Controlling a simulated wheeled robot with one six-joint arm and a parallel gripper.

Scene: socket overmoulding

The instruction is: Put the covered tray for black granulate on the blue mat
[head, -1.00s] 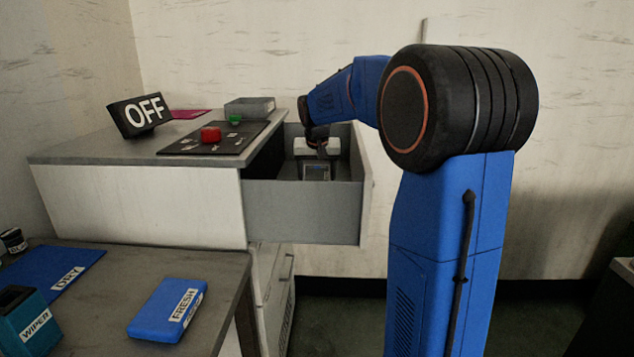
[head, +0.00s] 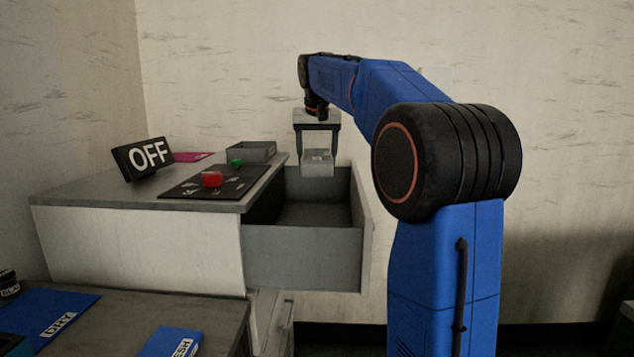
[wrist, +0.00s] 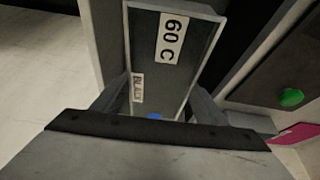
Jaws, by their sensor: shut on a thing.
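My gripper (head: 317,150) is shut on a small grey tray (head: 317,163) and holds it in the air above the open drawer. In the wrist view the tray (wrist: 203,60) lies between the fingers, with a "60 C" label and a smaller, partly readable label that seems to say BLACK. I cannot clearly make out its cover. The blue mat marked DRY (head: 35,312) lies flat on the low table at the lower left, far from my gripper.
The grey drawer (head: 300,260) stands open and looks empty. The cabinet top carries an OFF sign (head: 143,158), a panel with a red button (head: 212,180) and a grey open tray (head: 250,152). A blue FRESH item (head: 168,343) lies right of the mat.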

